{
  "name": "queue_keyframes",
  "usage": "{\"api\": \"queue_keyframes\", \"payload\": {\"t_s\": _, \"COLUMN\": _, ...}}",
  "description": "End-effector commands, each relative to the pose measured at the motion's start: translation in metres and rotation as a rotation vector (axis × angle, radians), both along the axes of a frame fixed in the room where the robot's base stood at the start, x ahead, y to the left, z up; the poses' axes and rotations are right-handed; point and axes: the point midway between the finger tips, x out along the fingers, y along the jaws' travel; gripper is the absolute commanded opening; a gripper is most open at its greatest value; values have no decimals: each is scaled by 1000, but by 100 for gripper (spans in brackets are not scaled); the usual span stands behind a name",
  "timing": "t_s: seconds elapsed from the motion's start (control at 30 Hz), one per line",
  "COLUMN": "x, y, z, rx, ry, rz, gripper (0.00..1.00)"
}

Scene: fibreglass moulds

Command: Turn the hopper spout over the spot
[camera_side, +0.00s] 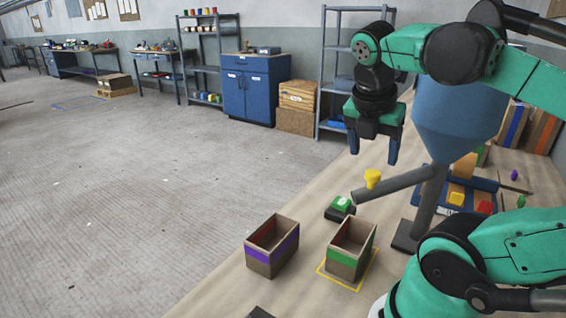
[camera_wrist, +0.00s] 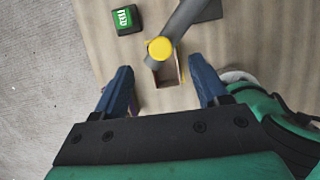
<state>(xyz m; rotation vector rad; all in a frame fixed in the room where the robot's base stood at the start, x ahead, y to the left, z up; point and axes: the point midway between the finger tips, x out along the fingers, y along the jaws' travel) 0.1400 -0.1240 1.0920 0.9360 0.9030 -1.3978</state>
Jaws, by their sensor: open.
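The blue hopper (camera_side: 455,115) stands on a post. Its grey spout (camera_side: 400,183) slopes down to the left, with a yellow knob (camera_side: 373,178) near its open end. In the wrist view the spout (camera_wrist: 185,20) and yellow knob (camera_wrist: 160,48) lie ahead between my fingers. The spot is a yellow outlined square (camera_side: 348,286) on the table, with a green-striped box (camera_side: 341,259) on it. In the side view the spout's end shows behind this box; whether it overhangs it is unclear. My gripper (camera_side: 373,153) is open and empty, pointing down above the knob.
A purple-striped box (camera_side: 271,246) stands left of the spot. A black block with a green top (camera_side: 340,207) sits by the spout's end. A blue tray (camera_side: 470,196) with coloured pieces lies behind the post. The table edge runs along the left.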

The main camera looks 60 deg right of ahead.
Motion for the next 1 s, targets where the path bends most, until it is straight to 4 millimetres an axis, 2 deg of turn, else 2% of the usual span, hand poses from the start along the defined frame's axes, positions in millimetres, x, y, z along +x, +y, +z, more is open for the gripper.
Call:
{"api": "queue_keyframes", "payload": {"t_s": 0.1, "x": 0, "y": 3, "z": 6, "rx": 0, "ry": 0, "rz": 1, "gripper": 67}}
{"api": "queue_keyframes", "payload": {"t_s": 0.33, "x": 0, "y": 3, "z": 7, "rx": 0, "ry": 0, "rz": 0, "gripper": 67}}
{"api": "queue_keyframes", "payload": {"t_s": 0.37, "x": 0, "y": 3, "z": 7, "rx": 0, "ry": 0, "rz": 0, "gripper": 61}}
{"api": "queue_keyframes", "payload": {"t_s": 0.47, "x": 0, "y": 2, "z": 8, "rx": 1, "ry": -15, "rz": -35, "gripper": 33}}
{"api": "queue_keyframes", "payload": {"t_s": 0.53, "x": 1, "y": 1, "z": 10, "rx": 4, "ry": -54, "rz": -122, "gripper": 13}}
{"api": "queue_keyframes", "payload": {"t_s": 0.57, "x": 1, "y": 0, "z": 11, "rx": 6, "ry": -78, "rz": -181, "gripper": 4}}
{"api": "queue_keyframes", "payload": {"t_s": 0.6, "x": 1, "y": -2, "z": 13, "rx": 9, "ry": -121, "rz": -278, "gripper": 0}}
{"api": "queue_keyframes", "payload": {"t_s": 0.67, "x": 2, "y": -6, "z": 17, "rx": 15, "ry": -200, "rz": -459, "gripper": 0}}
{"api": "queue_keyframes", "payload": {"t_s": 1.0, "x": 6, "y": -30, "z": 44, "rx": 72, "ry": -709, "rz": -1720, "gripper": 0}}
